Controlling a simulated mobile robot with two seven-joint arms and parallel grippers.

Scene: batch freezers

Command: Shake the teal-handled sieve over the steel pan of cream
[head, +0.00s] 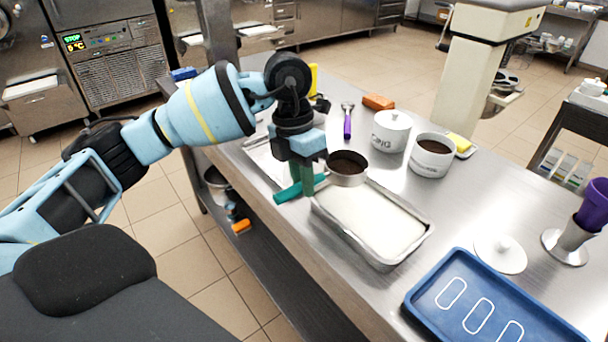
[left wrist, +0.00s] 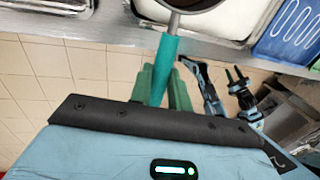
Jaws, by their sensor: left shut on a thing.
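The teal-handled sieve (head: 347,179) holds dark brown powder and is over the far left end of the steel pan of cream (head: 385,263). My left gripper (head: 308,186) is shut on its teal handle. The handle end sticks out to the left of the fingers. In the left wrist view the teal handle (left wrist: 163,62) lies between the green fingers (left wrist: 166,82), and the sieve bowl is cut off by the top edge. The cream surface looks white and smooth. My right gripper (left wrist: 238,75) is small and far back in the left wrist view; its jaws are unclear.
A white bowl of dark powder (head: 431,158) and a lidded white pot (head: 390,132) stand behind the pan. A blue tray (head: 420,296) and a white lid (head: 500,256) lie to its right. An orange block (head: 378,102) and a purple-handled tool (head: 347,124) lie farther back.

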